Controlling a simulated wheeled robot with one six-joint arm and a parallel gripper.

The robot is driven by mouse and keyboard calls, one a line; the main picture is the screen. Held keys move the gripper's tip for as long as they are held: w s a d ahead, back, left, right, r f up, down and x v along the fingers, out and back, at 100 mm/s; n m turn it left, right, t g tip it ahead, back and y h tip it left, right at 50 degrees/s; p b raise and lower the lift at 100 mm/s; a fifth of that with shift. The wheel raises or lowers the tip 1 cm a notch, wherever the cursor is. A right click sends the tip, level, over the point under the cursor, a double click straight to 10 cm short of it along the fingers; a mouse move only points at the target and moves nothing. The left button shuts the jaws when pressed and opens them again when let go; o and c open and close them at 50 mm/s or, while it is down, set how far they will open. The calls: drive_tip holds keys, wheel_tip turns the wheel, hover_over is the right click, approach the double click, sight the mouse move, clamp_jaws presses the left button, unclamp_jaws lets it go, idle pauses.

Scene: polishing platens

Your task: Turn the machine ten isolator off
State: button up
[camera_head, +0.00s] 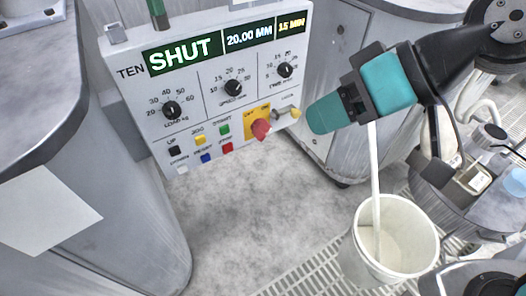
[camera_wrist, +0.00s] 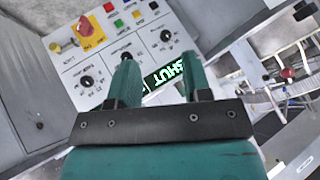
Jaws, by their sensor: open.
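The panel of machine TEN (camera_head: 210,85) stands upright, its display lit with SHUT, 20.00 MM and 15 MIN. The isolator is a red handle (camera_head: 260,130) on a yellow plate (camera_head: 250,115) at the panel's lower right. The plate carries small labels, and I cannot tell which one the handle points to. In the wrist view the red handle (camera_wrist: 84,27) and yellow plate (camera_wrist: 90,42) are at the upper left, beyond the fingers. My gripper (camera_head: 326,114) is just right of the panel, apart from the isolator. Its two teal fingers (camera_wrist: 158,65) are open with nothing between them.
A metal and yellow lock part (camera_head: 288,113) sticks out right beside the isolator. Several black dials (camera_head: 233,88) and coloured buttons (camera_head: 224,130) cover the panel. A white bucket (camera_head: 357,245) stands below my gripper, with a white tube (camera_head: 376,180) hanging into it. Grey floor lies below the panel.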

drive_tip(key=w+a+f+m+t+y+b, duration=0.15)
drive_tip(key=w+f+b, duration=0.25)
drive_tip(key=f+b, duration=0.5)
drive_tip(key=w+a+f+m+t+y+b, duration=0.1)
drive_tip(key=w+a+f+t+y+b, duration=0.2)
drive_tip(key=f+b, duration=0.55)
drive_tip(key=m+t+h+b, duration=0.3)
drive_tip(key=m+t+b, duration=0.45)
drive_tip(key=b, duration=0.95)
approach(265, 135)
drive_tip(key=shift+t, duration=0.4)
drive_tip(key=p+x, duration=0.4)
drive_tip(key=p, duration=0.4)
drive_tip(key=p+x, duration=0.5)
drive_tip(key=p, duration=0.4)
drive_tip(key=shift+a+f, duration=0.15)
drive_tip(key=shift+f, duration=0.1)
drive_tip(key=shift+w+a+f+p, duration=0.1)
drive_tip(key=shift+w+a+p, duration=0.15)
drive_tip(key=shift+w+p, duration=0.15)
drive_tip(key=shift+w+a+f+p, duration=0.15)
drive_tip(key=shift+w+a+p, duration=0.1)
drive_tip(key=shift+w, duration=0.25)
clamp_jaws()
